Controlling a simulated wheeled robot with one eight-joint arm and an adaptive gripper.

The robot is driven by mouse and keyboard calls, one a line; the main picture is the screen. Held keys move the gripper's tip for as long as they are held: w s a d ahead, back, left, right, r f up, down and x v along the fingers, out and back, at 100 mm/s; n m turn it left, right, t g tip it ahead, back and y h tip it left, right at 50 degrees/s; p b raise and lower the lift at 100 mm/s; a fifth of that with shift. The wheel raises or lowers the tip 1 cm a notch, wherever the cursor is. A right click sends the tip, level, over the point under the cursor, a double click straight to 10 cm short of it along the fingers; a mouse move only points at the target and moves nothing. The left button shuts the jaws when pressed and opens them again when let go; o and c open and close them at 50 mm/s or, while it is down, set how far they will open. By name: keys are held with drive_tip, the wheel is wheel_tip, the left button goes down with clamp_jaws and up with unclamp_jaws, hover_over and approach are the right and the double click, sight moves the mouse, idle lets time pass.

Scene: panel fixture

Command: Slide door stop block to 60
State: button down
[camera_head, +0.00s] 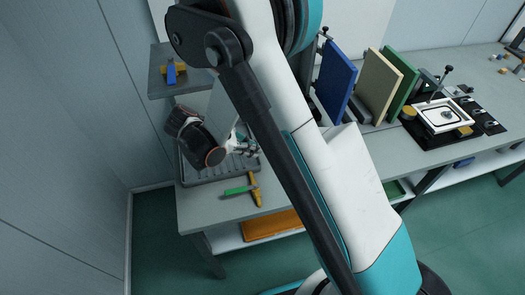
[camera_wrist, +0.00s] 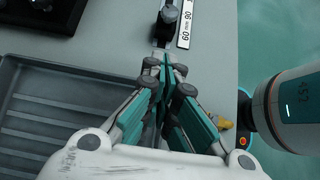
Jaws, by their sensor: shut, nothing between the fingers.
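A dark stop block with a rounded knob (camera_wrist: 167,16) sits on a narrow slide at the top of the wrist view. A white scale strip (camera_wrist: 187,24) marked 60 and 90 lies just to its right. My gripper (camera_wrist: 170,70) is shut and empty, with its fingertips below the block in the picture, close to the near end of the slide. I cannot tell whether the fingertips touch the slide. In the head view my gripper (camera_head: 246,148) is over the bench's left part, partly behind my arm. The stop block cannot be made out there.
A grey ribbed tray (camera_wrist: 70,72) lies left of my gripper. A black fixture (camera_wrist: 45,14) stands beyond it. A green-and-yellow tool (camera_head: 241,190) lies near the bench's front edge. Blue, cream and green panels (camera_head: 334,80) stand to the right. A raised shelf (camera_head: 160,88) is at left.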

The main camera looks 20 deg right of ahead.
drive_tip(key=b+x, duration=0.2)
drive_tip(key=x, duration=0.7)
drive_tip(key=shift+s+d+f+b, duration=0.15)
drive_tip(key=shift+d+b, duration=0.1)
drive_tip(key=shift+b, duration=0.15)
